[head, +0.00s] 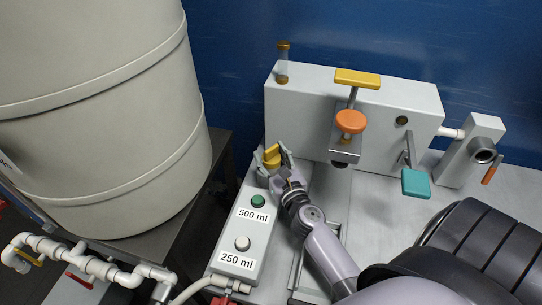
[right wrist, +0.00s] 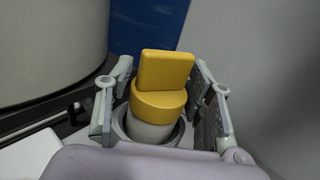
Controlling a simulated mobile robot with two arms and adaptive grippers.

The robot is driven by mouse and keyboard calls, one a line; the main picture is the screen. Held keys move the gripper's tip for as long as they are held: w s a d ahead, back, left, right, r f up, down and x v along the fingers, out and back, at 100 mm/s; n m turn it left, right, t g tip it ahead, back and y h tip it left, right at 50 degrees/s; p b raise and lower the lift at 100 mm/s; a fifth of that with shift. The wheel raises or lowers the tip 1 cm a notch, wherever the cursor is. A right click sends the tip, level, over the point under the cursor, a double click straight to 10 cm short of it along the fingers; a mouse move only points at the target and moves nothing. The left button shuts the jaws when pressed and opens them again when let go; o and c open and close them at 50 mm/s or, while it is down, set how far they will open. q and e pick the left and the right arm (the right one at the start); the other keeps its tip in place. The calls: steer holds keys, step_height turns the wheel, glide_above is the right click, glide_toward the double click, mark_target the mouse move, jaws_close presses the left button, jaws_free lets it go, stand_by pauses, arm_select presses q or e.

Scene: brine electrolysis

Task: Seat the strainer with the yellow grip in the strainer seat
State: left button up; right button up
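The strainer with the yellow grip (head: 271,155) is at the far end of the grey button panel in the head view. In the right wrist view its yellow grip (right wrist: 165,80) stands upright over a pale cylindrical body (right wrist: 150,131). The body sits inside a round grey collar (right wrist: 181,137), which looks like the strainer seat; how deep it goes is hidden. My right gripper (right wrist: 160,98) has its fingers spread on both sides of the yellow grip, with a gap visible on the left side. It also shows in the head view (head: 275,158). My left gripper is out of view.
The panel has a green button (head: 258,201) and a white button (head: 242,243). A large beige tank (head: 100,100) stands left. Behind is a grey housing (head: 300,108) with an orange knob (head: 350,121) and a teal paddle (head: 416,184). White pipes (head: 100,265) run at lower left.

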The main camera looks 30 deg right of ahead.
steer(key=o, duration=0.4)
steer(key=shift+f, duration=0.4)
steer(key=shift+s, duration=0.1)
steer(key=shift+r+p, duration=0.25)
steer(key=shift+p, duration=0.15)
steer(key=shift+c, duration=0.5)
steer(key=shift+r, duration=0.3)
steer(key=c, duration=1.4)
steer(key=o, duration=1.5)
